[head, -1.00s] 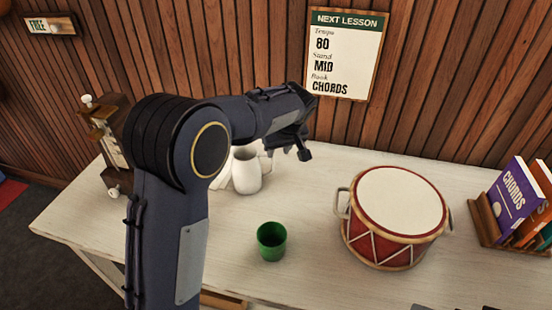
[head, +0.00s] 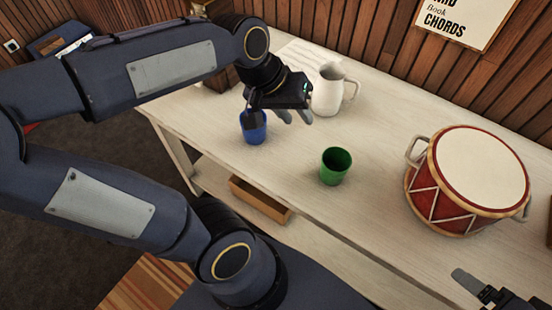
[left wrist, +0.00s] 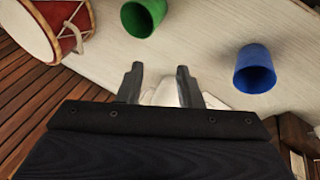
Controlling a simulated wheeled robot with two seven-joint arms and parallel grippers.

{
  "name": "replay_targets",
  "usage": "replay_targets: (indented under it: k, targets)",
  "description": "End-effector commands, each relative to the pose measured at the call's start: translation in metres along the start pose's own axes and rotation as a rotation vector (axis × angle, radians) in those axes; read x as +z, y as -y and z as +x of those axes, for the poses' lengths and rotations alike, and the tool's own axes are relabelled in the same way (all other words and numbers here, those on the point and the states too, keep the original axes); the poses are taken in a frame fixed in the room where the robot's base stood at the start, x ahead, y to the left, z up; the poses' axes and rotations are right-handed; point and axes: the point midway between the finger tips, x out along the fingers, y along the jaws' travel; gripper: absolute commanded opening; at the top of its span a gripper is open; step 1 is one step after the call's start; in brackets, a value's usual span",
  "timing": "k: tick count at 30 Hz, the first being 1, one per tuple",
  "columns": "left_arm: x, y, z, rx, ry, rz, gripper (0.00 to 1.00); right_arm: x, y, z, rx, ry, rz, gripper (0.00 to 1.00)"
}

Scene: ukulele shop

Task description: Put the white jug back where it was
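The white jug (head: 328,92) stands upright on the pale table near the wall, its handle to the right in the head view. My left gripper (head: 294,116) is just left of and in front of it, fingers apart. In the left wrist view, the left gripper (left wrist: 159,80) is open, and part of a white thing that looks like the jug (left wrist: 166,93) shows between and below the fingers. I cannot tell whether they touch. My right gripper (head: 480,288) shows only partly at the lower right of the head view; its opening is unclear.
A blue cup (head: 254,130) stands close below my left gripper. A green cup (head: 335,166) stands right of it, and a red drum (head: 465,182) farther right. White paper sheets (head: 303,60) lie behind the jug's left side. Bare table (head: 390,110) lies between jug and drum.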

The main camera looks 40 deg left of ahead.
Motion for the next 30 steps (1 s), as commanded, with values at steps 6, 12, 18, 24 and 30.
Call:
replay_targets:
  k: [6, 12, 18, 24, 30]
  targets:
    - [0.082, 0.011, -0.003, 0.073, -0.084, 0.134, 0.33, 0.000, 0.000, 0.000, 0.000, 0.000, 0.000, 0.85]
    - [0.105, 0.013, 0.003, 0.080, -0.112, 0.187, 0.33, 0.000, 0.000, 0.000, 0.000, 0.000, 0.000, 0.85]
    - [0.106, 0.013, 0.003, 0.080, -0.111, 0.189, 0.33, 0.000, 0.000, 0.000, 0.000, 0.000, 0.000, 0.85]
    - [0.105, 0.013, 0.003, 0.080, -0.111, 0.188, 0.33, 0.000, 0.000, 0.000, 0.000, 0.000, 0.000, 0.85]
    - [0.105, 0.013, 0.003, 0.080, -0.111, 0.188, 0.33, 0.000, 0.000, 0.000, 0.000, 0.000, 0.000, 0.85]
